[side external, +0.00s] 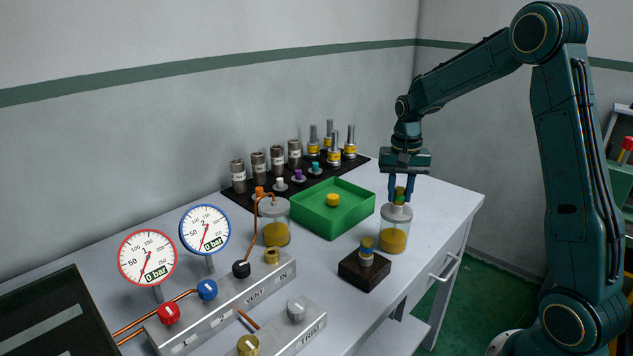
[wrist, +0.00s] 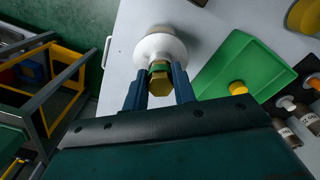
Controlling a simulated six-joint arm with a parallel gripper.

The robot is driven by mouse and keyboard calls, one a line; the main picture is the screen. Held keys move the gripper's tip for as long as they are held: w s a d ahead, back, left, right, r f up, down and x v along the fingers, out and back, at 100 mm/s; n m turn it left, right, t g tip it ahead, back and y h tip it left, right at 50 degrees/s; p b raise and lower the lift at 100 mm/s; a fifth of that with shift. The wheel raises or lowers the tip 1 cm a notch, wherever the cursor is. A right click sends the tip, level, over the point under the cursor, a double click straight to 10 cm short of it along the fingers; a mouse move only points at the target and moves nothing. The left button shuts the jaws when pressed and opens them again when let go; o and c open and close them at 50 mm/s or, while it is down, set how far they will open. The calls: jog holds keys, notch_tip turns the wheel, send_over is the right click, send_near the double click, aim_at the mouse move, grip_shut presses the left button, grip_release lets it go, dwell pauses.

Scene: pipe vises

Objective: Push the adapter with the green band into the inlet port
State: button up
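The adapter with the green band (side external: 400,198) is a small brass piece, upright between the fingers of my gripper (side external: 401,194), directly above the white lid of the front glass jar (side external: 395,236). The wrist view shows its brass hex end (wrist: 160,86) and green band between the two blue fingers (wrist: 160,76), which look closed on it, with the white lid (wrist: 160,48) beyond. I cannot tell whether its lower end touches or enters the lid. On the grey manifold, a brass fitting (side external: 272,256) sits by the label IN; nothing stands in it that I can make out.
A green tray (side external: 320,222) with a yellow piece lies left of the jar. A dark block (side external: 364,272) holds a blue-banded adapter. A second jar (side external: 275,233) has a copper tube. Two gauges (side external: 147,258) stand on the left. Cylinders line the black mat (side external: 239,200) behind.

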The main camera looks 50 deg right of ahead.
aim_at(399, 189)
jog(key=shift+c, duration=1.1)
jog(key=shift+r, duration=0.15)
notch_tip(399, 189, up, 20)
jog(key=shift+w+f, duration=0.1)
jog(key=shift+f, duration=0.1)
jog(key=w+a+f+n, duration=0.2)
jog(key=w+a+f, duration=0.2)
jog(key=a, duration=0.5)
jog(key=w+a+f+n, duration=0.2)
jog(key=w+a+f, duration=0.3)
jog(key=a, duration=0.5)
jog(key=w+a+f+n, duration=0.2)
jog(key=w+a+f, duration=0.2)
jog(key=a+f, duration=0.3)
jog(key=a, duration=0.2)
jog(key=shift+w+a, duration=0.25)
jog(key=shift+a, duration=0.15)
jog(key=shift+f, duration=0.15)
